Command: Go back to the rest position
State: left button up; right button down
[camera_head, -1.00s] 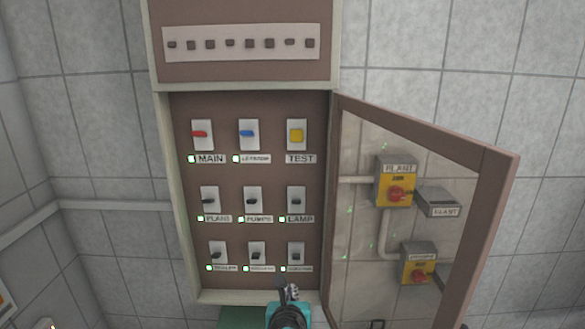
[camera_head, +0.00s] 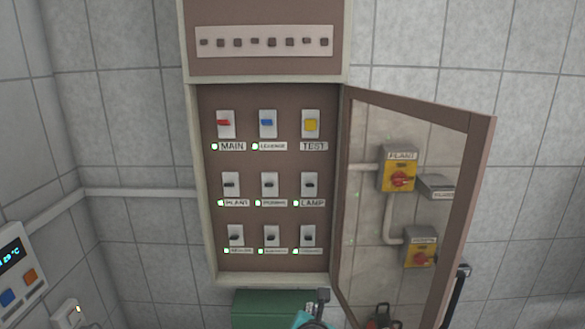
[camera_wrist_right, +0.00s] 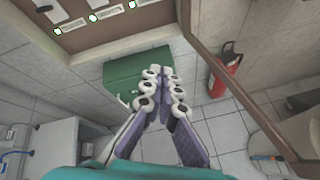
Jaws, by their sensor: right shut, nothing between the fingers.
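My right gripper (camera_head: 322,297) shows only in part at the bottom edge of the head view, below the open electrical cabinet (camera_head: 264,279). In the right wrist view its fingers (camera_wrist_right: 163,74) are together and empty, apart from the cabinet and over a green box (camera_wrist_right: 122,72). The cabinet holds rows of switches: a red MAIN switch (camera_head: 224,122), a blue one (camera_head: 267,122), a yellow TEST button (camera_head: 311,125) and several dark switches with lit green lamps. My left gripper is out of view.
The cabinet's glazed door (camera_head: 481,170) stands open to the right. Behind it is a PLANT isolator (camera_head: 398,171) with another below. A red fire extinguisher (camera_wrist_right: 226,72) stands on the tiled floor right of the gripper. A display unit (camera_head: 14,265) is at left.

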jog(key=s+d+f+m+g+b, duration=0.1)
jog(key=s+d+f+m+b, duration=0.3)
jog(key=m, duration=0.6)
jog(key=s+d+f+m+g+b, duration=0.2)
jog(key=s+d+f+m+b, duration=0.2)
jog(key=s+f+m, duration=0.3)
jog(key=s+d+f+m+g+b, duration=0.2)
jog(key=s+d+f+m+b, duration=0.3)
jog(key=f+m, duration=0.7)
jog(key=shift+s+f+m+y+b, duration=0.2)
jog(key=shift+s+m+y+b, duration=0.2)
jog(key=shift+s+m, duration=0.3)
